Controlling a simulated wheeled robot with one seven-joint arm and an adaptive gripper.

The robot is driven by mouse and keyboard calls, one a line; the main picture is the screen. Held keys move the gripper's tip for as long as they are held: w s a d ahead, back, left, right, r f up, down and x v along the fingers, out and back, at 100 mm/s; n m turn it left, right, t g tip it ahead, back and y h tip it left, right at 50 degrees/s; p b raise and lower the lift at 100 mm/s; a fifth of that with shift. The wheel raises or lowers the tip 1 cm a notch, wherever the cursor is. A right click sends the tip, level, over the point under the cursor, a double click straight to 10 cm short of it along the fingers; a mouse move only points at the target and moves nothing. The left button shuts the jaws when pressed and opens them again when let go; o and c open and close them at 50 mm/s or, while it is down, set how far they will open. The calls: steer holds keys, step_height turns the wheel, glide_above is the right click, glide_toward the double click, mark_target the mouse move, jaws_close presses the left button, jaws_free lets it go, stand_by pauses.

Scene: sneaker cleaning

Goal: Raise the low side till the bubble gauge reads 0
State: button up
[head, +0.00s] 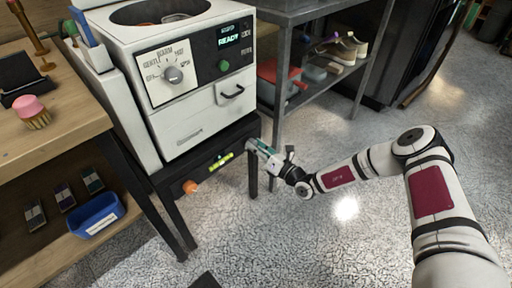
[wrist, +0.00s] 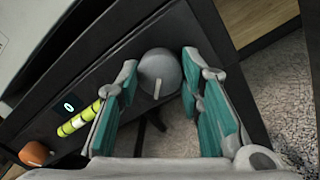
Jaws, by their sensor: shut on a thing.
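The washer (head: 185,85) stands on a dark stand (head: 215,140). A yellow-green bubble gauge (head: 220,161) sits on the stand's front rail and also shows in the wrist view (wrist: 80,119); its bubble is too small to place. Beside it a small lit display (wrist: 69,106) shows what looks like a 0. A grey knob (wrist: 160,75) with a pale pointer line is at the rail's right end. An orange knob (head: 190,187) is at the left end. My gripper (head: 257,147) is shut on the grey knob, its teal-padded fingers (wrist: 160,92) on either side of it.
The washer's screen (head: 229,39) reads READY. A wooden bench (head: 50,110) with a pink brush (head: 33,112) and a blue bin (head: 95,216) is at left. A metal rack (head: 310,70) with shoes stands behind at right. The floor in front is mostly clear.

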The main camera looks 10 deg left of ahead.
steer(key=shift+f, duration=0.15)
steer(key=o, duration=1.2)
steer(key=shift+c, duration=0.2)
steer(key=shift+d, duration=0.1)
steer(key=v, duration=1.2)
